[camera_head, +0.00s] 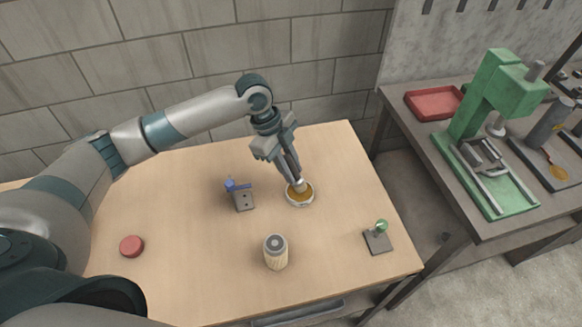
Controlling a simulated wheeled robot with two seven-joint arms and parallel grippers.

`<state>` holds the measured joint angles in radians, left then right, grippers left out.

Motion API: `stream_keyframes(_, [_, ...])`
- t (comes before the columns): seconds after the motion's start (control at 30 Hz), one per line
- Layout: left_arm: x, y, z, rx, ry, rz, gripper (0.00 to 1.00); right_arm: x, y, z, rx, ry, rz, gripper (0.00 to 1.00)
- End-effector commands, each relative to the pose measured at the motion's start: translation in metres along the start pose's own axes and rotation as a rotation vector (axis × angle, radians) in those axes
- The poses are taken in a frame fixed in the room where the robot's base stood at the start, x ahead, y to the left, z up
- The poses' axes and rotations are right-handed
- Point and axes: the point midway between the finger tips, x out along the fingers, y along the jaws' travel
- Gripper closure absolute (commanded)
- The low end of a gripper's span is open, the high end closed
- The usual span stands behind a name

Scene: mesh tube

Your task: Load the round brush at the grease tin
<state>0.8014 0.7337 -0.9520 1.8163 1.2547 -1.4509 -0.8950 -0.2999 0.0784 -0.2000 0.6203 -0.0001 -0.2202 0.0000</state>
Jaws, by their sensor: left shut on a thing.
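The grease tin (309,201) is a low, round, pale-rimmed tin with amber grease, standing on the wooden table right of its middle. My left gripper (291,168) points down above the tin, shut on the round brush (299,186). The brush's lower end is at the grease in the tin; how deep it sits I cannot tell. Much of the brush is hidden between the fingers. My right gripper is not in view.
A small grey block with a blue part (243,200) stands left of the tin. A pale cylinder with a grey top (276,255) stands in front. A plate with a green knob (378,240) is at right, a red disc (132,246) at left. A green press (490,100) stands on another bench.

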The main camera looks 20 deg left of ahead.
Motion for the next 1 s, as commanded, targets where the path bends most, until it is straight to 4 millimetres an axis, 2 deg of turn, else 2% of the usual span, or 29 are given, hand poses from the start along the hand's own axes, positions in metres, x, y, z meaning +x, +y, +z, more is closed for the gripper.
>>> stream_keyframes(1.0, [0.0098,0.0008,0.0032,0.000,0.001,0.000,1.00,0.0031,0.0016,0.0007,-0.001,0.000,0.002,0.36])
